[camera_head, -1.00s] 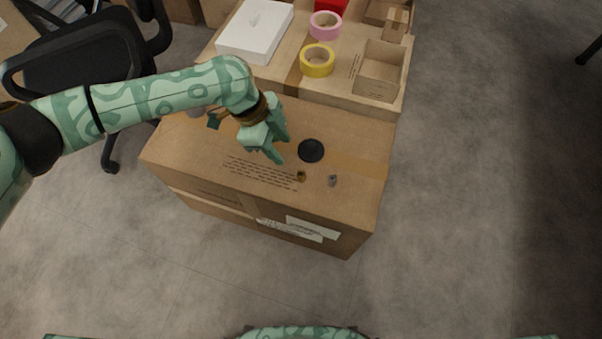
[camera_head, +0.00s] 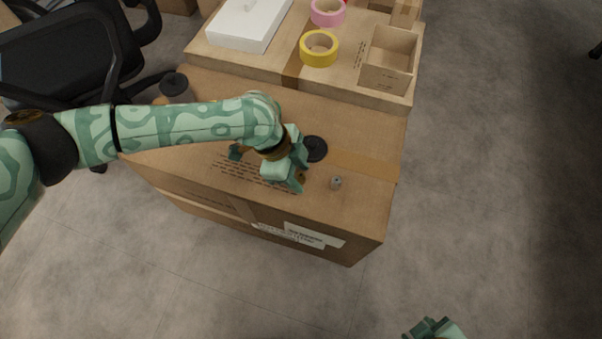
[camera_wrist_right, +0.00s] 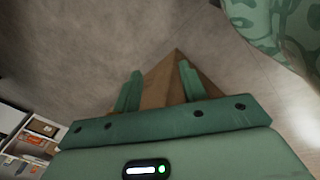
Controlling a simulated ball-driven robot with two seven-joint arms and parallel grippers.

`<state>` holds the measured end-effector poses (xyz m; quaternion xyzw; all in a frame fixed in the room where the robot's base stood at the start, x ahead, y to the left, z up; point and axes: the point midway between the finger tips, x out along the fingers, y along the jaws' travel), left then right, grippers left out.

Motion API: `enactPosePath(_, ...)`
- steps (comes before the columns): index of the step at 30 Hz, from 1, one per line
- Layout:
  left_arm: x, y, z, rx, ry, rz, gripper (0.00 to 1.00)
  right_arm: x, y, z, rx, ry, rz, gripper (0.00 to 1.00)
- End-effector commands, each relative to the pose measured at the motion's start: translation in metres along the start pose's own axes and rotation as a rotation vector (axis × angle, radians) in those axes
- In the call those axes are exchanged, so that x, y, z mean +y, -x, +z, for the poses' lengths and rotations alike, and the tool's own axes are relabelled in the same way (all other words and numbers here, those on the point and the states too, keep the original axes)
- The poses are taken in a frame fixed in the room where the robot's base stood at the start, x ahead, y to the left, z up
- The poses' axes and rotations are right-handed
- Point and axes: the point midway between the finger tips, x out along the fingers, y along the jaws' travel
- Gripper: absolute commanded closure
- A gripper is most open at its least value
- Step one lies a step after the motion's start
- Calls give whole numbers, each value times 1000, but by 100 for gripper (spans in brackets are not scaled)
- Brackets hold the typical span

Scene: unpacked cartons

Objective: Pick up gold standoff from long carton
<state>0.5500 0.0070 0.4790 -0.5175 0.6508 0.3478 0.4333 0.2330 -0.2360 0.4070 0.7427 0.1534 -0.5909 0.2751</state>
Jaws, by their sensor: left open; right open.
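The long carton (camera_head: 345,215) is a closed brown cardboard box with its top facing up in the head view. The gold standoff (camera_head: 301,178) is a small dark gold piece on that top, partly hidden by my left gripper. My left gripper (camera_head: 272,170) is open over the carton's top, with one finger right beside the standoff; I cannot tell whether they touch. My right gripper (camera_head: 435,328) shows only in part at the bottom edge of the head view. In the right wrist view its two fingers (camera_wrist_right: 160,88) are apart and empty.
A small grey standoff (camera_head: 336,183) and a black disc (camera_head: 315,149) lie on the same carton. Behind are a box bearing yellow tape (camera_head: 319,48), pink tape (camera_head: 328,12), a white box (camera_head: 245,25) and an open small carton (camera_head: 389,60). A black chair (camera_head: 70,60) stands left.

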Motion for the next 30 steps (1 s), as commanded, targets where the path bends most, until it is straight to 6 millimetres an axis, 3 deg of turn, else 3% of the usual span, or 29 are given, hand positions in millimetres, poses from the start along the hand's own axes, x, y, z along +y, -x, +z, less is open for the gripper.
enactPosePath(2,0,-8,1,1,1,1,58,-2,-1,-7,25,-13,-5,58)
enactPosePath(10,-1,-6,-1,0,0,-3,61,-1,2,-11,41,-20,-3,58)
enactPosePath(14,-1,-6,0,0,0,-3,97,-1,2,-11,40,-20,-3,58)
enactPosePath(15,-1,-6,0,0,0,-3,100,-1,2,-11,40,-19,-3,58)
enactPosePath(30,-1,4,-5,-1,0,-5,100,2,8,-6,20,-7,5,58)
